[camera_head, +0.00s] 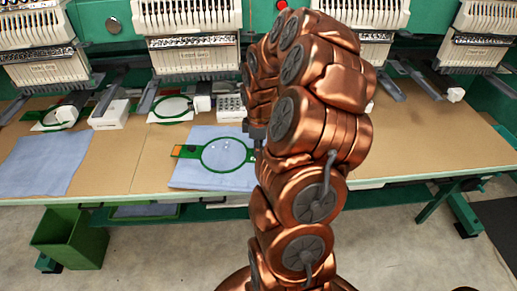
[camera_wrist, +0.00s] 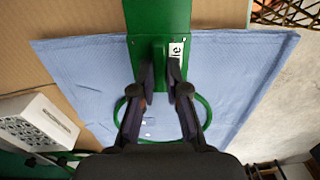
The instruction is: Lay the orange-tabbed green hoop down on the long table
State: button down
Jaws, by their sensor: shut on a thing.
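The green hoop (camera_head: 203,158) has an orange tab (camera_head: 178,151) at its left end and a round ring with a clear middle. It lies over a pale blue cloth on the long table (camera_head: 125,160); I cannot tell whether it touches the cloth. My gripper (camera_head: 256,137) is at the hoop's right side, partly hidden by my copper arm. In the wrist view the fingers of my gripper (camera_wrist: 166,90) are shut on the hoop, with its green ring (camera_wrist: 205,112) showing around them. A green part with a white label lies just beyond the fingertips.
The blue cloth (camera_head: 205,137) covers the table under the hoop. Another blue cloth (camera_head: 45,165) lies at left. A white box with holes (camera_head: 231,106) stands behind the hoop, below the embroidery machines (camera_head: 195,53). A green bin (camera_head: 70,238) stands on the floor. Brown tabletop is clear at right.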

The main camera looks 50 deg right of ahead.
jog(key=shift+f, duration=0.1)
jog(key=c, duration=1.1)
grip_release()
notch_tip(320, 180, up, 12)
